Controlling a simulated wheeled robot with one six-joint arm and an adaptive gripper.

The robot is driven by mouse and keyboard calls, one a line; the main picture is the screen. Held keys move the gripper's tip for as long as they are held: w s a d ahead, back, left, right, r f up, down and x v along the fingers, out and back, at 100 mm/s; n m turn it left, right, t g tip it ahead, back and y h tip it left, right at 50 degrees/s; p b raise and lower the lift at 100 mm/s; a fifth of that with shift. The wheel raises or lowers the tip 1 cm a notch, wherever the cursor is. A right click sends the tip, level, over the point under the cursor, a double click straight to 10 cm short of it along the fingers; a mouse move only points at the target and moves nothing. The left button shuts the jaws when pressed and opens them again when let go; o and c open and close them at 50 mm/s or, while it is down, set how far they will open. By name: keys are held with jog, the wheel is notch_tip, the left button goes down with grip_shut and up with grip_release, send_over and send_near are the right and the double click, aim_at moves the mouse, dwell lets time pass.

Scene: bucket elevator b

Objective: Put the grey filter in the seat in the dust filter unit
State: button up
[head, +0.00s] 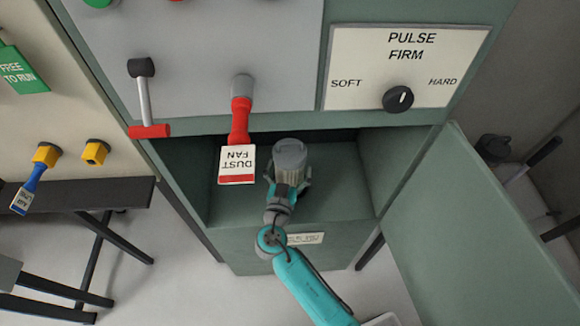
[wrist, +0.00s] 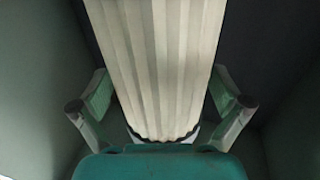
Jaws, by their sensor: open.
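The grey filter (head: 289,153) stands inside the open compartment of the dust filter unit (head: 230,212), with its grey cap up. In the wrist view its pale pleated side (wrist: 158,65) fills the middle. My gripper (head: 288,188) reaches into the compartment from the front. In the wrist view its two fingers (wrist: 160,95) are open, one on each side of the filter, with a small gap showing beside them. The seat is hidden, so I cannot tell whether the filter's lower end rests in it.
The green door (head: 480,230) hangs open on the right. A red lever with a "DUST FAN" tag (head: 237,165) hangs over the compartment's upper left. A second red-ended lever (head: 148,100) is further left. A "PULSE FIRM" knob panel (head: 405,65) is above right. A dark bench (head: 95,192) stands left.

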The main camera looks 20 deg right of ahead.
jog(key=shift+s+f, duration=0.1)
jog(key=shift+f, duration=0.7)
jog(key=shift+r, duration=0.45)
jog(key=v, duration=1.1)
jog(key=shift+s+a+r, duration=0.25)
jog(key=shift+a+r, duration=0.05)
jog(key=shift+r, duration=0.15)
